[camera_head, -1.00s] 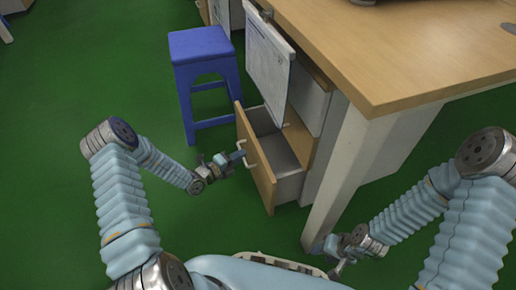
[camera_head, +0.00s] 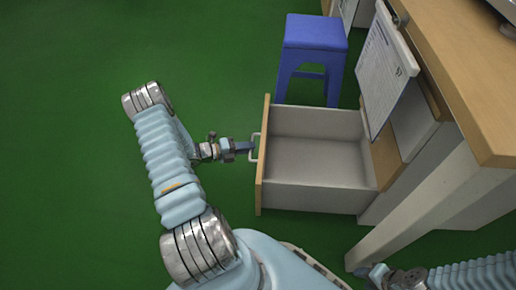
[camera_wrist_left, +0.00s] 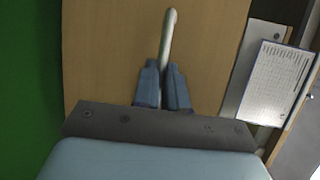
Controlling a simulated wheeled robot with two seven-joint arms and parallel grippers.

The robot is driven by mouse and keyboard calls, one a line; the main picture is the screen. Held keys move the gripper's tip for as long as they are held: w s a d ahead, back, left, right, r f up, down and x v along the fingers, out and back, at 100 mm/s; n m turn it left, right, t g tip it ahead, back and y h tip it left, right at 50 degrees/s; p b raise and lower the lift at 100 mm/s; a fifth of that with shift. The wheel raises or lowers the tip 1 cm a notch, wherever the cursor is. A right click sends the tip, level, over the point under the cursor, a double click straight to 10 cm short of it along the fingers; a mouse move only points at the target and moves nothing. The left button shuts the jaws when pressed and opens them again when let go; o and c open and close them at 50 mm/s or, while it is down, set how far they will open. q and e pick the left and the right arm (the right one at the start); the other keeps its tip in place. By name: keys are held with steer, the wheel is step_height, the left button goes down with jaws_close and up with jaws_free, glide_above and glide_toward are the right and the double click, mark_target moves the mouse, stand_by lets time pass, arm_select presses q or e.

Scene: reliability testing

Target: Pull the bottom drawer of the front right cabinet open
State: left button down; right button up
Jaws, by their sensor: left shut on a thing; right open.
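The bottom drawer (camera_head: 318,160) of the cabinet under the wooden desk is pulled far out, and its grey inside shows empty in the head view. Its wooden front (camera_head: 262,185) faces left, with a pale bar handle (camera_head: 254,150) on it. My left gripper (camera_head: 246,148) is at the handle. In the left wrist view the left gripper's blue fingers (camera_wrist_left: 164,88) are shut around the handle (camera_wrist_left: 167,40), against the wooden drawer front (camera_wrist_left: 110,50). My right gripper (camera_head: 368,272) is low near the desk leg, away from the drawer; its fingers are small and partly hidden.
A blue stool (camera_head: 312,50) stands behind the drawer. A clipboard with paper (camera_head: 385,70) hangs at the desk's side. The desk top (camera_head: 455,70) and its pale leg (camera_head: 425,210) are at the right. Green floor (camera_head: 70,130) is clear at the left.

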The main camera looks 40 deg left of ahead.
arm_select(q)
steer(key=shift+s+a, duration=0.15)
steer(key=c, duration=1.2)
jaws_free()
steer(key=p+v, duration=0.1)
steer(key=v, duration=1.2)
steer(key=shift+s+a, duration=0.25)
steer(key=shift+s, duration=0.05)
steer(key=shift+r, duration=0.15)
